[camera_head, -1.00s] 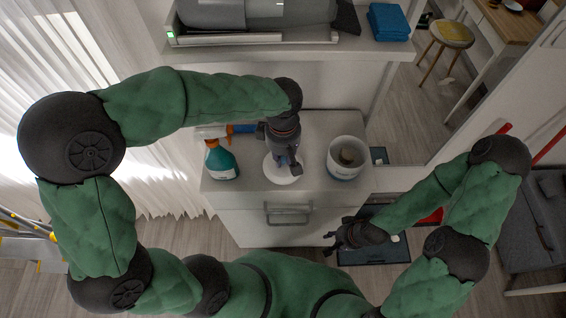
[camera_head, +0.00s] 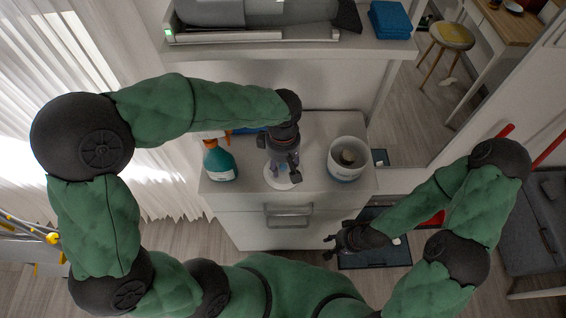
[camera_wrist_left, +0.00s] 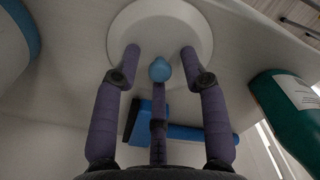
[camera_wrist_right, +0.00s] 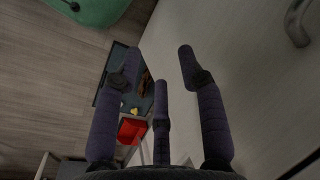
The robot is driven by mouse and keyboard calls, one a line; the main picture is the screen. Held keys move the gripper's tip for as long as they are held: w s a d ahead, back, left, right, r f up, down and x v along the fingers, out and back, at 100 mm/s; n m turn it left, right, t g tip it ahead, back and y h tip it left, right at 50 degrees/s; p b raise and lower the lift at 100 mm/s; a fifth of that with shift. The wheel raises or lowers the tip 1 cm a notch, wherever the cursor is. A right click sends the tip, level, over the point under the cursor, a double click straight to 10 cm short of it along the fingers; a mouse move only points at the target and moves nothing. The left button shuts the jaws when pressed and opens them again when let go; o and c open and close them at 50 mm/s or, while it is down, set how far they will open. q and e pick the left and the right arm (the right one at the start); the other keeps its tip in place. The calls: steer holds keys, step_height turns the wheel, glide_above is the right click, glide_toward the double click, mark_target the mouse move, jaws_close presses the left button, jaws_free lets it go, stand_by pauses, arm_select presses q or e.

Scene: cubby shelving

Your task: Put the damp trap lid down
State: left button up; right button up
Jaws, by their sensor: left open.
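The damp trap lid, a white disc (camera_head: 270,183), lies on the cabinet top near its front edge. In the left wrist view the lid (camera_wrist_left: 128,38) shows a blue knob (camera_wrist_left: 160,69). My left gripper (camera_head: 283,170) is over the lid, open, with its fingers spread around the knob and apart from it. The damp trap tub (camera_head: 346,172), white with a blue lower part, stands to the right of the lid, uncovered, with something greyish inside. My right gripper (camera_head: 328,246) hangs in front of the cabinet, open and empty, with its fingers apart in its wrist view (camera_wrist_right: 160,55).
A teal spray bottle (camera_head: 220,163) stands left of the lid. A blue object (camera_wrist_left: 188,135) lies behind, partly hidden by my left arm. A shelf with folded blue cloths (camera_head: 390,20) is above the back. A dark tray (camera_head: 375,254) lies on the floor at right.

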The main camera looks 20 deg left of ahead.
mark_target(283, 166)
arm_select(q)
step_height(283, 166, up, 12)
steer(key=p, duration=0.4)
steer(key=shift+r+p, duration=0.2)
steer(key=shift+p, duration=0.1)
steer(key=shift+s+f, duration=0.1)
stand_by(0.3)
